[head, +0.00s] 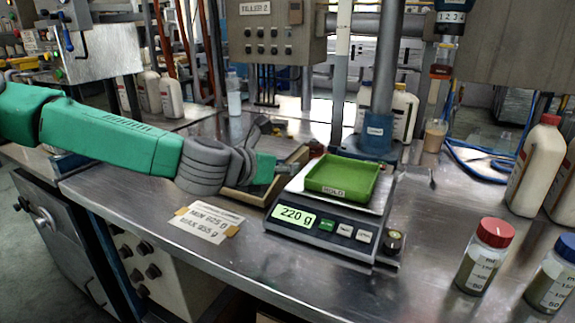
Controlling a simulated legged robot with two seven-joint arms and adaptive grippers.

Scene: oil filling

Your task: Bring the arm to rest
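My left arm (110,136) is green with grey joints. It comes in from the left and stretches over the metal bench. My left gripper (277,147) is dark grey, and its fingers look spread, with nothing clearly held between them. It is over a shallow wooden tray (296,160), left of a digital scale (325,233), and partly hides the tray. A green mold tray (342,178) sits on the scale, which reads 220 g. My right gripper is not in view.
A MIN/MAX card (206,223) lies taped on the metal bench (330,291). A red-capped jar (484,256) and a blue-capped jar (552,275) stand at the front right. A white bottle (537,168) stands behind them. A blue-based post (378,135) rises behind the scale.

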